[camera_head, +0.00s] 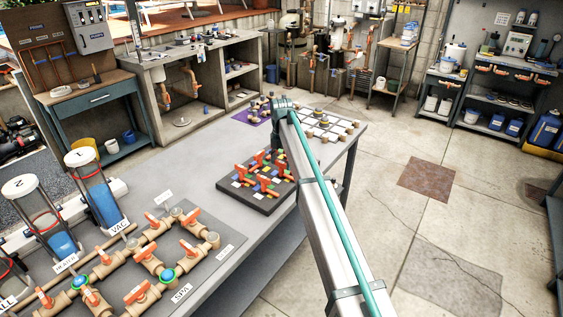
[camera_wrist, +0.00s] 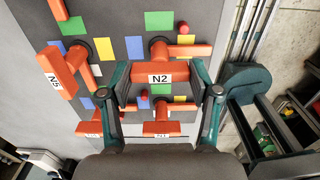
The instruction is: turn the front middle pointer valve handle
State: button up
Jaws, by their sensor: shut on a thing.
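In the wrist view an orange pointer valve handle labelled N2 (camera_wrist: 178,69) sits between the two teal fingers of my gripper (camera_wrist: 160,80). The fingers are shut on the two ends of its wide bar, one on each side. Its stem runs up in the picture to a round base on the dark valve board (camera_wrist: 218,16). In the head view the board (camera_head: 262,203) lies on the grey bench with several orange handles (camera_head: 265,176) on it. My arm hides the gripper there, so I cannot tell which handle it holds from that view.
A handle labelled N5 (camera_wrist: 57,72) stands close to the left of my gripper. Two more labelled handles (camera_wrist: 162,128) lie below in the wrist view.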

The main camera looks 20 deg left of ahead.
aim_at(281, 162)
jog(key=o, duration=1.1)
jog(key=shift+o, duration=0.2)
notch_tip(281, 162, up, 12)
